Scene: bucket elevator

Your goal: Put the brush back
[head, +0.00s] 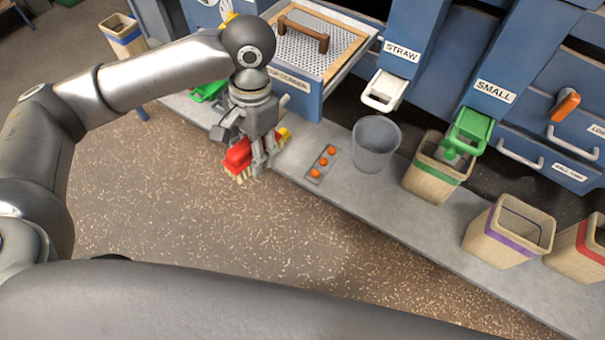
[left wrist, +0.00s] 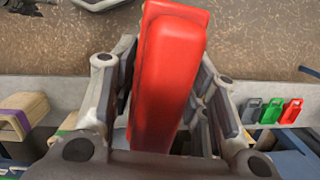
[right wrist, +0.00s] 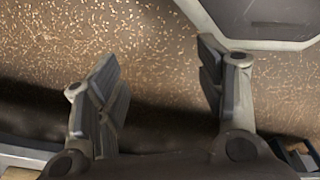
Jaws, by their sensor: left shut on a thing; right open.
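The red brush (head: 239,156) with pale bristles is in the jaws of my left gripper (head: 258,160), by the front edge of the grey ledge in the head view. In the left wrist view, the brush's red body (left wrist: 168,65) stands between the fingers of my left gripper (left wrist: 165,90), which is shut on it. The gripper hides part of the brush. My right gripper (right wrist: 157,80) is open and empty over the speckled floor in the right wrist view. It does not show in the head view.
The grey ledge (head: 345,200) carries a small tray of orange balls (head: 322,163), a grey bucket (head: 375,143), a green-banded bin (head: 437,168) and a purple-banded bin (head: 508,231). A screen drawer (head: 318,55) and the STRAW spout (head: 384,88) overhang it. The floor in front is clear.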

